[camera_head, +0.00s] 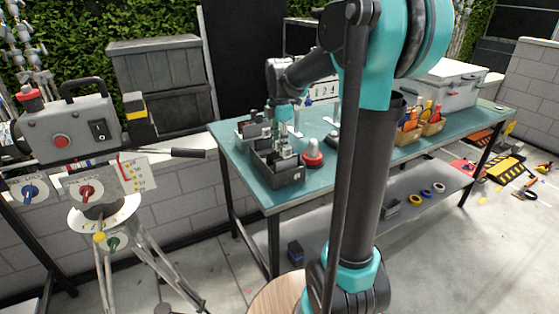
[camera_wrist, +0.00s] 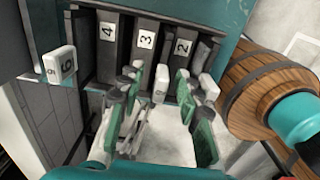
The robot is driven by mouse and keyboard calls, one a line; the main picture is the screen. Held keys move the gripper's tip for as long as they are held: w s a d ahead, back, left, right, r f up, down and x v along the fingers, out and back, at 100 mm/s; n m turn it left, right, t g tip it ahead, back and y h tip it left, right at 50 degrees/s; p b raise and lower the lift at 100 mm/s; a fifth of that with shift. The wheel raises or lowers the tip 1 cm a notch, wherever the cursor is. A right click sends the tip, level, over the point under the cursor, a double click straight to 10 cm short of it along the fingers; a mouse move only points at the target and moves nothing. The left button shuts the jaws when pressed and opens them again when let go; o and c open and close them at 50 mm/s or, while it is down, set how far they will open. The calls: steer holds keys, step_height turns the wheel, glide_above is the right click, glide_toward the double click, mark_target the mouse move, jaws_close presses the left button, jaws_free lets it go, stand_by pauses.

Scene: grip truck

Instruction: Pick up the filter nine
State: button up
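My gripper (camera_wrist: 160,85) points down into a dark organiser box in the wrist view. Its green-padded fingers are spread open, with gaps to a white block (camera_wrist: 161,80) that stands between the fingertips. The mark on that block is too small to read surely. Another white block (camera_wrist: 62,66) at the left has a digit that could be a 6 or a 9, so I cannot tell which block is filter nine. A further pale block (camera_wrist: 208,87) is partly hidden by the right fingers. In the head view, my gripper (camera_head: 284,138) is at the dark box (camera_head: 282,177) on the bench.
The box's slots carry labels 4 (camera_wrist: 107,31), 3 (camera_wrist: 146,40) and 2 (camera_wrist: 182,46). Tool bins (camera_head: 410,135) and a grey case (camera_head: 450,84) stand farther right.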

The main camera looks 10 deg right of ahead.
steer(key=shift+f, duration=0.1)
jaws_close()
stand_by(0.6)
